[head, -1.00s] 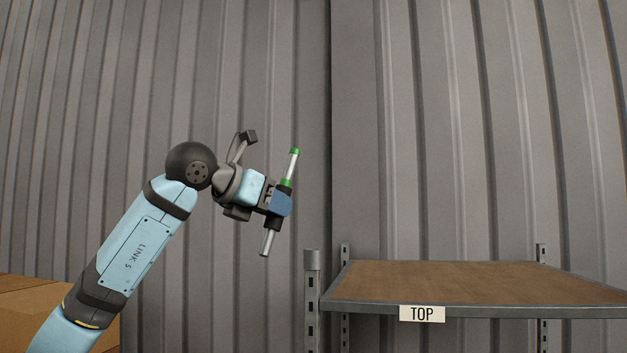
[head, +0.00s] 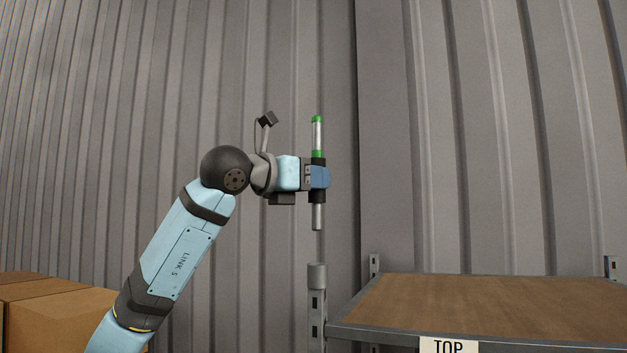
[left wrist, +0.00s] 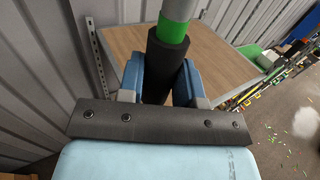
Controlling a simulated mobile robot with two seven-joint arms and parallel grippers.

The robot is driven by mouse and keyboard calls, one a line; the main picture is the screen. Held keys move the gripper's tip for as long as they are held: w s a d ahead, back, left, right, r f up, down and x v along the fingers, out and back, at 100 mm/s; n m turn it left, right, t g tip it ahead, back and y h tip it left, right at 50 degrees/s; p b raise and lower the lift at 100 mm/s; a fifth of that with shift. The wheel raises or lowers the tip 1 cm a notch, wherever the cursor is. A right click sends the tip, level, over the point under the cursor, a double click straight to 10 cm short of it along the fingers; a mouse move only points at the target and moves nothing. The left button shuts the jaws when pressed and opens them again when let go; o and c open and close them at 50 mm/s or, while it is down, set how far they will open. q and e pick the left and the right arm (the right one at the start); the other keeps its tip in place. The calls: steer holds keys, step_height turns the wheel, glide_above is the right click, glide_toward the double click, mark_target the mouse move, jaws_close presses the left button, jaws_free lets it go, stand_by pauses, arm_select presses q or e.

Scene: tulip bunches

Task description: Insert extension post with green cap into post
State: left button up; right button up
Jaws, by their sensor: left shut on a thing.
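The extension post (head: 317,135) is a grey tube with a green cap at its top, a green band and a black sleeve in the middle. My left gripper (head: 319,177) is shut on its black sleeve and holds it upright. In the left wrist view the post (left wrist: 173,35) rises between the two blue fingers (left wrist: 160,82). The post's bare lower end hangs in the air, apart from and above the shelf's front left post (head: 317,276), roughly in line with it in the head view. That post's top opening cannot be made out. My right gripper is not in view.
The shelf's brown top board (head: 490,310) with a "TOP" label (head: 448,346) lies to the right of the post. Cardboard boxes (head: 60,315) stand at lower left. A corrugated metal wall is behind. The wrist view shows cluttered shelves and scattered bits at right.

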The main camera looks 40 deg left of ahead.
mark_target(313, 214)
arm_select(q)
steer(key=shift+w+f+b, duration=0.1)
steer(key=shift+f+b, duration=0.1)
steer(key=shift+b, duration=0.1)
steer(key=shift+f+b, duration=0.6)
steer(key=shift+f, duration=0.05)
steer(key=shift+f+b, duration=1.35)
steer(key=shift+f, duration=0.25)
steer(key=shift+f+b, duration=0.75)
steer(key=shift+b, duration=0.05)
steer(key=shift+f+b, duration=1.35)
steer(key=shift+f, duration=0.2)
